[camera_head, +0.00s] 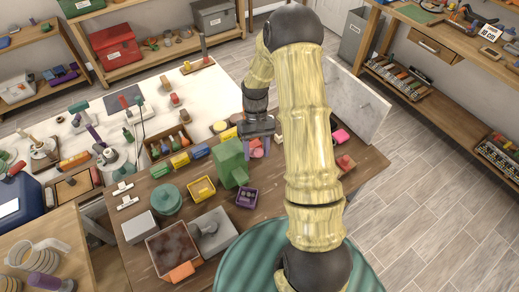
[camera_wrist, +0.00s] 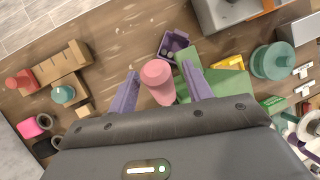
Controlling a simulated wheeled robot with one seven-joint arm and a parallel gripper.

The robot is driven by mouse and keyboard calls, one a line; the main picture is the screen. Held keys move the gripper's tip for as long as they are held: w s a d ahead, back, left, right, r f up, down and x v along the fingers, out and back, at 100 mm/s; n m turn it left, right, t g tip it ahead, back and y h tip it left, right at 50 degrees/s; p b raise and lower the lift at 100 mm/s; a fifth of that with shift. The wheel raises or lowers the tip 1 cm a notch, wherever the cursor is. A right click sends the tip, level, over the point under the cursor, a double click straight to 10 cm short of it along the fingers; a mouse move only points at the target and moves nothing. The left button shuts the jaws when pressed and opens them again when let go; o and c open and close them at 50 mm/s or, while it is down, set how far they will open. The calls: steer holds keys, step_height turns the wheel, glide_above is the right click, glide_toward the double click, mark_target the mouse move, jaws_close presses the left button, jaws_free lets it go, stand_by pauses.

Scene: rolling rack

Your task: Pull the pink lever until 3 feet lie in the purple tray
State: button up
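The pink lever (camera_wrist: 158,76) has a round knob and stands between my gripper's two purple fingers in the wrist view, with a gap visible on either side. It shows partly in the head view (camera_head: 257,153) below my gripper (camera_head: 259,140). My gripper (camera_wrist: 161,90) is open and holds nothing. The green dispenser (camera_head: 229,161) is beside the lever; part of it shows in the wrist view (camera_wrist: 228,82). The small purple tray (camera_head: 247,205) sits in front of the dispenser and also shows in the wrist view (camera_wrist: 163,51). Small dark pieces lie in it, too small to count surely.
A yellow bin (camera_head: 201,190) and a teal round pot (camera_head: 166,200) stand left of the dispenser. A wooden stepped block (camera_wrist: 62,68) is across from the lever.

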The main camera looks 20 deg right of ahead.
steer(key=shift+d, duration=0.1)
steer(key=shift+w+r+b, duration=0.3)
steer(key=shift+r+b, duration=0.05)
steer(key=shift+r, duration=0.05)
steer(key=b+v, duration=0.4)
steer(key=v, duration=1.2)
steer(key=shift+r, duration=0.2)
